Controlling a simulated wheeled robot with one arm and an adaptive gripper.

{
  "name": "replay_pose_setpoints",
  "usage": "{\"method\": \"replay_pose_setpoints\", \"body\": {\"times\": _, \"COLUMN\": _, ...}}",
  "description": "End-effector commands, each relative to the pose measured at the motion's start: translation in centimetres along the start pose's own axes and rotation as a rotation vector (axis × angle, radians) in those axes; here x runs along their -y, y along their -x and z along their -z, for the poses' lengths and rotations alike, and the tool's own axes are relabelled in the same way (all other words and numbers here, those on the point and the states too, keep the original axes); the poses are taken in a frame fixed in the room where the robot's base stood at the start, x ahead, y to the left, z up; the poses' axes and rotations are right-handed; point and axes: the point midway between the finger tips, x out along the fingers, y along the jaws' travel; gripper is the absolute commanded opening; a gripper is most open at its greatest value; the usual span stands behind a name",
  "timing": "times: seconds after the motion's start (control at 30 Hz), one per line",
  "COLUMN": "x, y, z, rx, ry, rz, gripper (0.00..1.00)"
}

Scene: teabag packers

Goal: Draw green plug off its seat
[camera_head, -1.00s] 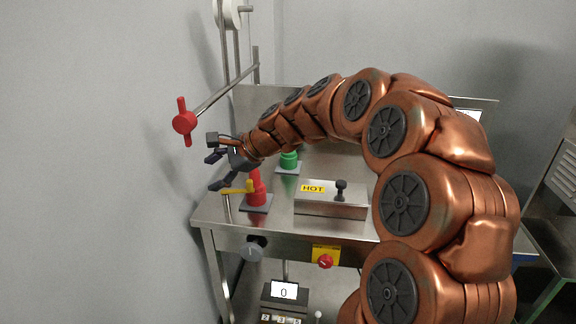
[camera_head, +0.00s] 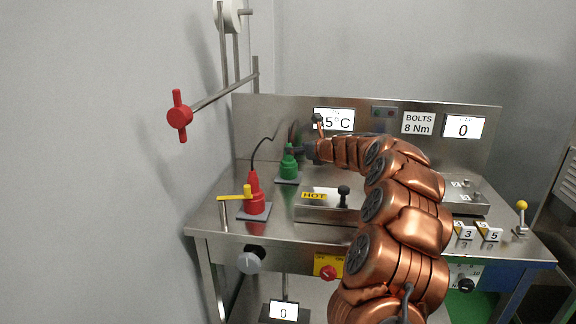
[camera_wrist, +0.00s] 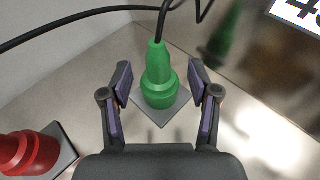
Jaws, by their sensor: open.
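The green plug (camera_head: 288,163) stands upright on its grey square seat plate (camera_head: 288,180) at the back left of the steel bench. A black cable leaves its top. In the wrist view the green plug (camera_wrist: 158,78) stands between the two open fingers of my gripper (camera_wrist: 160,95), with a gap visible on each side. The seat plate (camera_wrist: 170,113) shows below it. In the head view my gripper (camera_head: 303,152) is at the plug's right side, small and partly hidden by my wrist.
A HOT-labelled steel box (camera_head: 318,212) stands to the right. Black cables (camera_wrist: 70,28) run behind the green plug.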

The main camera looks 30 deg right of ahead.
Motion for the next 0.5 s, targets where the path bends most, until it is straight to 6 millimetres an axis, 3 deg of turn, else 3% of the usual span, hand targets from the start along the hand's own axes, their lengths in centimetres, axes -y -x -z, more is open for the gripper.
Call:
{"method": "replay_pose_setpoints", "body": {"times": 0.27, "x": 0.0, "y": -1.5, "z": 0.1, "rx": -0.001, "ry": 0.002, "rz": 0.001, "gripper": 0.61}}
{"method": "replay_pose_setpoints", "body": {"times": 0.5, "x": -0.2, "y": -4.2, "z": 0.1, "rx": -0.002, "ry": 0.003, "rz": 0.0, "gripper": 0.61}}
